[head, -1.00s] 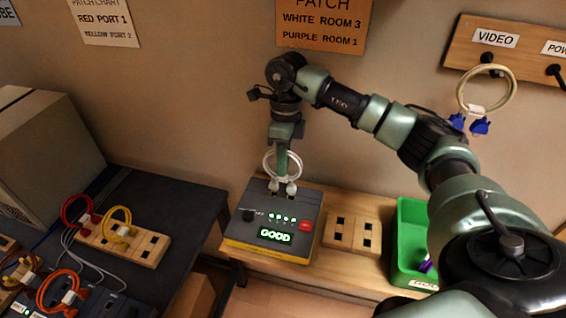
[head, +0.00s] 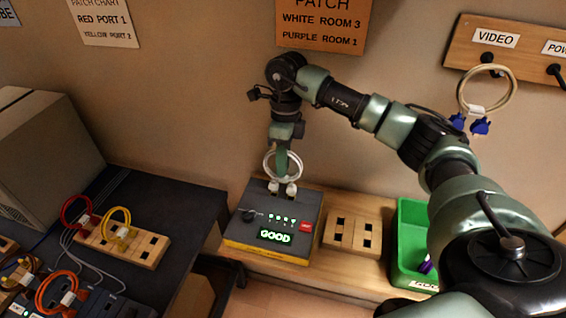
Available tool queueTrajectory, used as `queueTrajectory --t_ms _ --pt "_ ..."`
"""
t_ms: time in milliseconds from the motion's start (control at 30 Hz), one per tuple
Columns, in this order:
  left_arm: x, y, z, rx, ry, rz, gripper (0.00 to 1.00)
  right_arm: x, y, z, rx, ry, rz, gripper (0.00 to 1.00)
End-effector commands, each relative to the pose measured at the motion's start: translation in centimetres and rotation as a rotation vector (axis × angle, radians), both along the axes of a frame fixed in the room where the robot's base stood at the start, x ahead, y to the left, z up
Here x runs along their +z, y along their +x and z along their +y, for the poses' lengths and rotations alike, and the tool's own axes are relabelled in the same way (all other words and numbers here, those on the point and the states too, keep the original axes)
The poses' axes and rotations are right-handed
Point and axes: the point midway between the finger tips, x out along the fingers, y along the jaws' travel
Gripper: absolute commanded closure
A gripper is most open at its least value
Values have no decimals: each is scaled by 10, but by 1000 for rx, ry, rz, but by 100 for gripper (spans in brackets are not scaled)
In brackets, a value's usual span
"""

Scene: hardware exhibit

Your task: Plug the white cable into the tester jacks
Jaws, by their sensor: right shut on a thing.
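The tester (head: 272,222) is a dark grey box with a yellow base, standing on the wooden bench. Its display reads GOOD in green, and small green lights glow above it. The white cable (head: 268,163) is a coiled loop whose two white plugs point down at the tester's back top edge and appear seated in the jacks there. My right gripper (head: 282,165) comes down from above and is shut on the white cable at its loop. The fingertips partly cover the cable. My left gripper is not in view.
A wooden block with square holes (head: 354,234) sits right of the tester, then a green bin (head: 407,245) with something purple. At left, a dark table (head: 190,205) holds red (head: 74,211), yellow (head: 115,222) and orange cables (head: 52,296). A blue-plugged cable (head: 488,100) hangs on the wall rack.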

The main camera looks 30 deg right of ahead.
Motion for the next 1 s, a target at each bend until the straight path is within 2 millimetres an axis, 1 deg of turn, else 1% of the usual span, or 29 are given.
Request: queueTrajectory --t_ms 467,1000 --pt "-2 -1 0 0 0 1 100 0 0 0 0 -6 -7 100" --pt "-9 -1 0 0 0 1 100 -8 0 0 0 -6 -7 100"
